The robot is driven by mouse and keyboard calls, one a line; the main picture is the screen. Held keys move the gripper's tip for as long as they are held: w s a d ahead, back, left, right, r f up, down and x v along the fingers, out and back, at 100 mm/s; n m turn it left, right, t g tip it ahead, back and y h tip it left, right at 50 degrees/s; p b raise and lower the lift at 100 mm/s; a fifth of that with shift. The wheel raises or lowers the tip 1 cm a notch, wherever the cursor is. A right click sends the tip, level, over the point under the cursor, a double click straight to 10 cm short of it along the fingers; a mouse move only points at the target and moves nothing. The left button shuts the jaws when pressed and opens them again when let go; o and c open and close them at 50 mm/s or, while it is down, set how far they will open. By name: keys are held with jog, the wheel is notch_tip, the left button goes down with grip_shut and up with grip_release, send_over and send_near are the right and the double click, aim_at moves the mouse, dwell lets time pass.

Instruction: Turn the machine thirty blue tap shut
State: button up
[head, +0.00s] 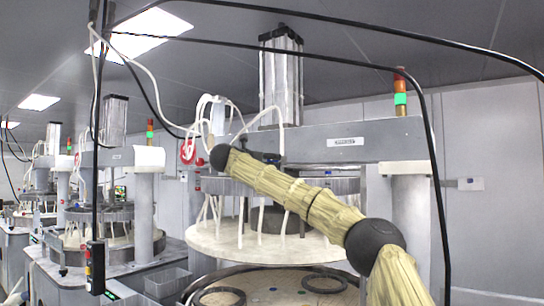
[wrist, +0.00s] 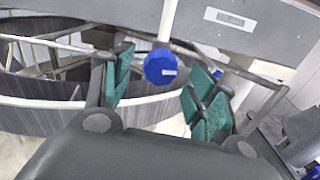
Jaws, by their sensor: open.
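The blue tap (wrist: 160,67) shows in the wrist view as a round blue knob with a pale mark across its face. It sits at the lower end of a white vertical pipe (wrist: 168,20). My gripper (wrist: 163,70) is open, with one green-padded finger to the left of the tap and one to the right. Clear gaps show between the tap and both fingers. How deep the tap sits between the fingers is hard to tell. In the head view I cannot make out the tap or my gripper's fingers beyond my sleeved arm.
In the wrist view, a grey beam with a label plate (wrist: 230,18) runs behind and above the tap. A ribbed grey ring (wrist: 60,112) is at the left. In the head view, white hoses and a black cable (head: 436,150) hang around the machine, above the pale platen (head: 215,238).

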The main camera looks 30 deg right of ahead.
aim_at(271, 161)
jog(key=shift+p+x, duration=0.7)
jog(key=shift+x, duration=0.8)
jog(key=c, duration=1)
jog(key=shift+c, duration=0.2)
